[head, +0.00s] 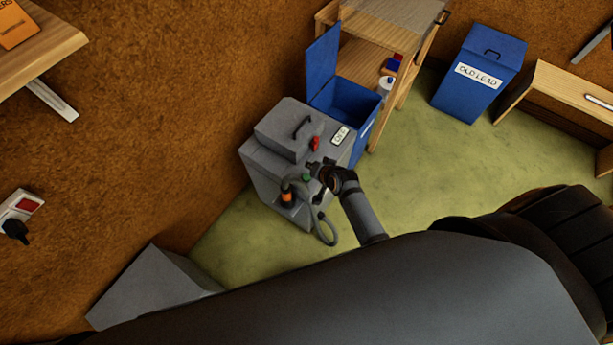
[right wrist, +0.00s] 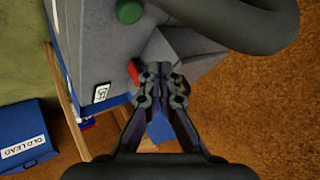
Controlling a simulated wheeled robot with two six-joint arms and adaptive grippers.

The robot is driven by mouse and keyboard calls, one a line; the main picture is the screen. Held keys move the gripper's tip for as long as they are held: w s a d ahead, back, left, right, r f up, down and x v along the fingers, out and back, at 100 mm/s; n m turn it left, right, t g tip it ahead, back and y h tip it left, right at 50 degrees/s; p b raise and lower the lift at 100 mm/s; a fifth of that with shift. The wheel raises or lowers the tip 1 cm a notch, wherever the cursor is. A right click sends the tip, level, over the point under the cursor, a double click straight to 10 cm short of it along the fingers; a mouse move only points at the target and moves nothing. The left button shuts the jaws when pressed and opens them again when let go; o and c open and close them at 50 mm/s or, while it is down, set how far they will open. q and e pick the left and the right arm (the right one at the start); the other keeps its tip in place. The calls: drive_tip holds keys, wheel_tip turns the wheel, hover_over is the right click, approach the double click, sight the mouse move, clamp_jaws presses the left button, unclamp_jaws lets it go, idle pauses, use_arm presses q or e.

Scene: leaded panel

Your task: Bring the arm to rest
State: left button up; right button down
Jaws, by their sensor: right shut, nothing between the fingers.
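My right gripper (head: 318,172) is shut and empty in the head view, in front of the grey boxy machine (head: 262,178). In the right wrist view my right gripper (right wrist: 161,82) has its two fingertips together with nothing held between them. The machine's red part (right wrist: 134,72) appears just beside the fingertips; I cannot tell whether they touch. The machine also carries a green knob (right wrist: 129,11) and a thick grey hose (right wrist: 240,35). One of my large dark arm links crosses the bottom of the head view. My left gripper is not in view.
A blue bin with a raised lid (head: 323,68) stands beside the machine. A wooden shelf unit (head: 400,88) is behind it. A blue "OLD LEAD" bin (head: 475,85) and a wooden bench (head: 560,92) are at right. The green floor (head: 425,160) is clear between them and the machine.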

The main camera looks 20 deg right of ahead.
drive_tip(key=s+d+r+n+g+h, duration=0.2)
drive_tip(key=s+d+r+n+g, duration=0.15)
drive_tip(key=s+r, duration=0.5)
drive_tip(key=s+d+r+n+g+h, duration=0.15)
drive_tip(key=s+d+r+n, duration=0.3)
drive_tip(key=s+r, duration=0.45)
drive_tip(key=s+d+f+m+g, duration=0.1)
drive_tip(key=s+f, duration=0.1)
drive_tip(key=f, duration=1.3)
drive_tip(key=s+d+f+g, duration=0.1)
drive_tip(key=s+d+f, duration=0.1)
drive_tip(key=f, duration=1.3)
drive_tip(key=s+f, duration=1.4)
drive_tip(key=s, duration=0.3)
drive_tip(key=shift+s+d+f+g, duration=0.25)
drive_tip(key=shift+s+d+g, duration=0.1)
drive_tip(key=shift+d+g, duration=0.1)
drive_tip(key=shift+y, duration=0.25)
